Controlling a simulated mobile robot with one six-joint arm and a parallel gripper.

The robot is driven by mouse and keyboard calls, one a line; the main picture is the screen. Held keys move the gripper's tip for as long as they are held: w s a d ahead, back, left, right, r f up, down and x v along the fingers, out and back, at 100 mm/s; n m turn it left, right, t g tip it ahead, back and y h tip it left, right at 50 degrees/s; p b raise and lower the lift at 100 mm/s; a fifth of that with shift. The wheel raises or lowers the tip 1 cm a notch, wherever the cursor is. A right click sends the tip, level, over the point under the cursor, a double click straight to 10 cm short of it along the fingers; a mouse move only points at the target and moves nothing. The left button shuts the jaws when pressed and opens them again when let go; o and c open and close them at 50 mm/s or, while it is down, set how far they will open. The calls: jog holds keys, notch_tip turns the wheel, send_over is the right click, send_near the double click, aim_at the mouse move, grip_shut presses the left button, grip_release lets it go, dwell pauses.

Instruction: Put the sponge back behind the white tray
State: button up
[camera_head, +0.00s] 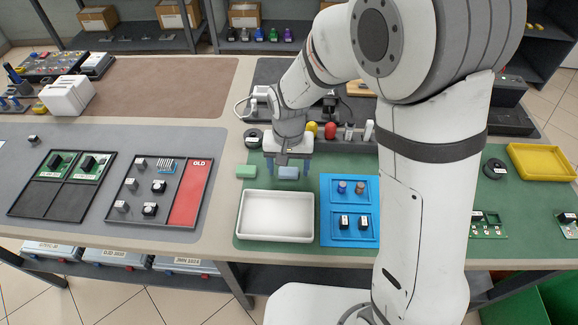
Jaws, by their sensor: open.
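The white tray (276,237) lies empty on the green mat in the middle of the table. Behind it are two small blocks, a pale green one (246,171) at the left and a light blue one (289,173) to its right. Either could be the sponge; I cannot tell which. My gripper (287,171) points down behind the tray. Its jaws are open, with one finger on each side of the blue block. I cannot tell whether the fingers touch it. The green block is just left of the gripper, apart from it.
A blue tray (350,232) with small parts stands right of the white tray. My arm hides the mat's right middle. A black sorting tray (131,218) lies left.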

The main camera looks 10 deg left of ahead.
aim_at(289, 171)
notch_tip(289, 171, up, 12)
jog(key=s+d+r+t, duration=0.1)
jog(key=s+d, duration=0.5)
jog(key=d, duration=0.4)
jog(key=s+d+r+t, duration=0.1)
jog(key=s+d+r, duration=0.1)
jog(key=s+d, duration=0.4)
jog(key=d, duration=0.5)
jog(key=shift+s+r+m+t+p, duration=0.25)
jog(key=shift+r+m+t+p, duration=0.05)
jog(key=shift+p, duration=0.05)
